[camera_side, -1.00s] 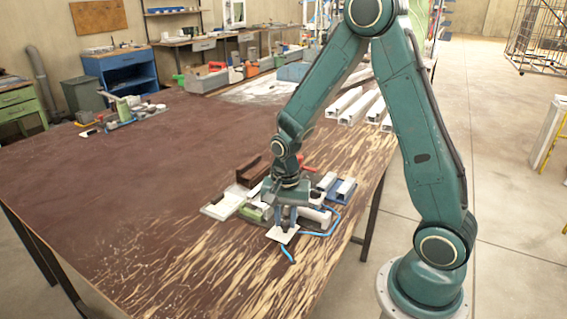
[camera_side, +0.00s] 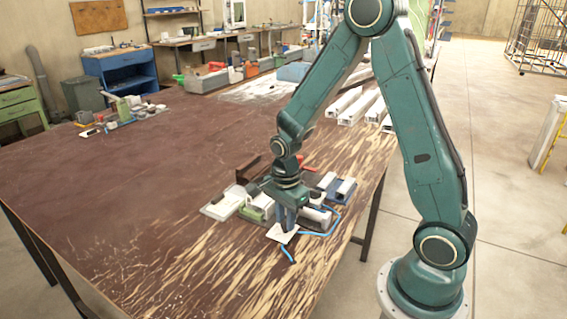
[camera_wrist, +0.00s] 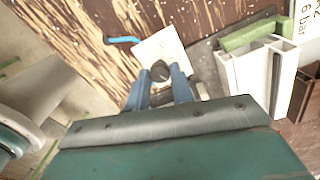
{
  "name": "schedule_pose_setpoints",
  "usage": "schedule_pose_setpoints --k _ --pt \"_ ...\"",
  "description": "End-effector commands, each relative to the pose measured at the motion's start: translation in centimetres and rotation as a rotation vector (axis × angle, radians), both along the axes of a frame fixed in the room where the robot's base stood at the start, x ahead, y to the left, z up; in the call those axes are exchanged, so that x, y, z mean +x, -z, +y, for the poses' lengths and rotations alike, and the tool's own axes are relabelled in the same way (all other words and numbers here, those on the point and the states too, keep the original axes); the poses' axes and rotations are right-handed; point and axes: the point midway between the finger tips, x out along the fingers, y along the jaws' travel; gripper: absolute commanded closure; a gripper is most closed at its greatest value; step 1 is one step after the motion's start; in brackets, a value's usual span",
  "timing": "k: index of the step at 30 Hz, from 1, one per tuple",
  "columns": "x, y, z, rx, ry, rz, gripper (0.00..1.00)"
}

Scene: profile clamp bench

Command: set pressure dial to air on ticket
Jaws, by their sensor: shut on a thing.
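The pressure dial is a small dark round knob (camera_wrist: 160,71) by a white plate (camera_wrist: 158,46) in the wrist view. The same plate (camera_side: 281,234) lies at the front of the bench fixture in the side view. My gripper (camera_wrist: 161,82) points down with its two blue fingers on either side of the knob, shut on it. It shows in the side view (camera_side: 285,226), where the fingers hide the knob. The dial's scale and pointer cannot be read.
A white profile (camera_wrist: 262,80) with a green clamp part (camera_wrist: 248,36) stands right of my fingers. A blue hose (camera_side: 322,233) curves beside the plate. Long white profiles (camera_side: 360,106) lie behind. The table's left side (camera_side: 110,185) is mostly clear.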

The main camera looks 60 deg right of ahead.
Motion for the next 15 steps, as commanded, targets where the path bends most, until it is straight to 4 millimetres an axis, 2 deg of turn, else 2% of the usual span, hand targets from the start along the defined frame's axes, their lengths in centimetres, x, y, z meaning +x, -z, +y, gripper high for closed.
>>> schedule_pose_setpoints --k 10,11,13,15 --pt "0.01 0.01 -0.03 -0.001 0.004 -0.001 1.00" --pt "0.01 0.01 -0.03 -0.001 0.004 -0.001 0.71" --pt "0.00 0.01 -0.03 -0.001 0.003 0.000 0.57" --pt "0.00 0.01 -0.02 0.000 0.003 0.000 0.55"
